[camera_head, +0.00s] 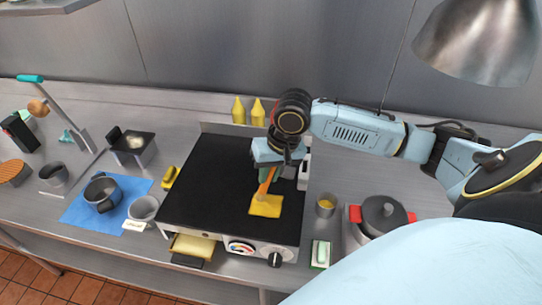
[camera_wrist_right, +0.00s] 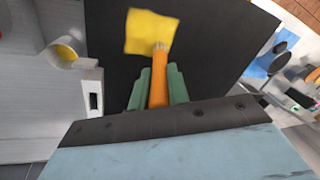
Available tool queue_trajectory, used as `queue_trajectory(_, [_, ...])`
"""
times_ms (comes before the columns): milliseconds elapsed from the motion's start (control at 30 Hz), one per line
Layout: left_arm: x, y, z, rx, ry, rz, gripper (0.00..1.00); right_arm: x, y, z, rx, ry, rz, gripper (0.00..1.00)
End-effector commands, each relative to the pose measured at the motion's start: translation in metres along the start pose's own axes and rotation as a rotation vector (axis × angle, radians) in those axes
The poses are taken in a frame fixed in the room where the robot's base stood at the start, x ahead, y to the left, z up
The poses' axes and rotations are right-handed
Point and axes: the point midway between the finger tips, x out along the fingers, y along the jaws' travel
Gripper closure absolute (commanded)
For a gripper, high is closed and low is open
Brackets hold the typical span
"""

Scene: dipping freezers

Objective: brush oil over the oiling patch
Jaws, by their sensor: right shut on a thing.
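My right gripper (camera_head: 270,172) is over the black griddle (camera_head: 215,175). In the right wrist view its green fingers (camera_wrist_right: 157,88) are shut on the orange handle of a brush (camera_wrist_right: 159,80). The brush (camera_head: 263,189) points down at a yellow square patch (camera_head: 266,207) near the griddle's front right. The brush's pale tip overlaps the patch's edge in the wrist view (camera_wrist_right: 150,31); I cannot tell whether it touches. A small grey cup with yellow oil-like content (camera_head: 325,206) stands right of the griddle. My left gripper is not in view.
A lidded pot (camera_head: 384,216) with red handles stands at the right. Two yellow bottles (camera_head: 239,110) stand behind the griddle. A blue mat (camera_head: 80,213) with a dark grey pot (camera_head: 103,194) lies left. A white-and-green block (camera_head: 320,254) is near the front edge.

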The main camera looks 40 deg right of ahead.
Motion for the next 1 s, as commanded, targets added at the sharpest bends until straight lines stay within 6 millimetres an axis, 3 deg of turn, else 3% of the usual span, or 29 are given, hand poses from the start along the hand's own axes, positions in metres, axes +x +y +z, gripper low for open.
queue_trajectory(200, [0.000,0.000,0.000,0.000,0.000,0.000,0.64,0.003,-0.012,-0.006,0.000,0.000,-0.002,1.00])
queue_trajectory(500, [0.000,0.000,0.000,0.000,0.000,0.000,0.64,0.004,-0.012,-0.006,0.000,-0.001,0.000,1.00])
queue_trajectory(1000, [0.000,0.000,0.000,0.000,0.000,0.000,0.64,-0.005,0.021,0.011,0.000,-0.002,0.003,1.00])
